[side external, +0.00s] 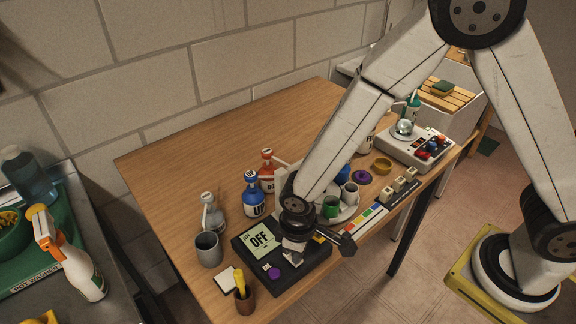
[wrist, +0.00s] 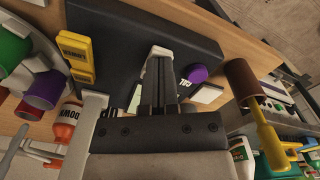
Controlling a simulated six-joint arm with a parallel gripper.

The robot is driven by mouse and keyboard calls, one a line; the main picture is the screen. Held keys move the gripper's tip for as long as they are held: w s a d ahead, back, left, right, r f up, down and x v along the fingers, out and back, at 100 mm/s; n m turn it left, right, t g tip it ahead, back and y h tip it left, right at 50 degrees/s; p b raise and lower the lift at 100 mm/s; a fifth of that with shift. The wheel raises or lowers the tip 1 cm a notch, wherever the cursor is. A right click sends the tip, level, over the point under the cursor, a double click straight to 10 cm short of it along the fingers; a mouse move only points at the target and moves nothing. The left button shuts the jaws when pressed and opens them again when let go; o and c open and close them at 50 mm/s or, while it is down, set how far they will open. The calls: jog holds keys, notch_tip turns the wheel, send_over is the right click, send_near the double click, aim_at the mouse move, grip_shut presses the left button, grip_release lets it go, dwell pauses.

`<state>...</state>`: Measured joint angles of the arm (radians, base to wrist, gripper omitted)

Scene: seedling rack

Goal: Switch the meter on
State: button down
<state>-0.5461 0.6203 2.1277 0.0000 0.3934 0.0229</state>
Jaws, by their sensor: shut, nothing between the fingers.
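The meter (side external: 308,268) is a flat dark box near the front edge of the table. Its pale green screen (side external: 260,240) reads OFF in the side view. A purple round knob (side external: 274,272) sits on it, beside a small white label; the knob also shows in the wrist view (wrist: 197,73). A yellow part (wrist: 76,48) with a label lies at the meter's other end. My gripper (side external: 291,254) is shut and empty, over the meter's top, between the screen and the yellow part. In the wrist view its fingers (wrist: 159,60) are together; I cannot tell if they touch the meter.
A grey mug (side external: 208,250) and blue bottle (side external: 254,196) stand close to the meter. A brown cup (side external: 244,302) holding something yellow stands in front, near a white pad (side external: 226,281). A tray with cups lies behind my gripper. The table's back left is clear.

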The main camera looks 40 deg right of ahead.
jog(key=shift+f, duration=0.15)
dwell(0.4)
jog(key=shift+r, duration=3.55)
jog(key=shift+w+d+r, duration=0.1)
jog(key=shift+d+r, duration=0.05)
jog(key=shift+d, duration=0.4)
jog(key=s+d+r+m+t, duration=0.1)
jog(key=d+r+m, duration=0.1)
jog(key=d, duration=0.7)
jog(key=s+d+r+m+t, duration=0.1)
jog(key=d+m, duration=0.3)
jog(key=d, duration=0.5)
jog(key=shift+s+r+t, duration=0.3)
jog(key=shift+s+r, duration=0.35)
jog(key=shift+r, duration=0.05)
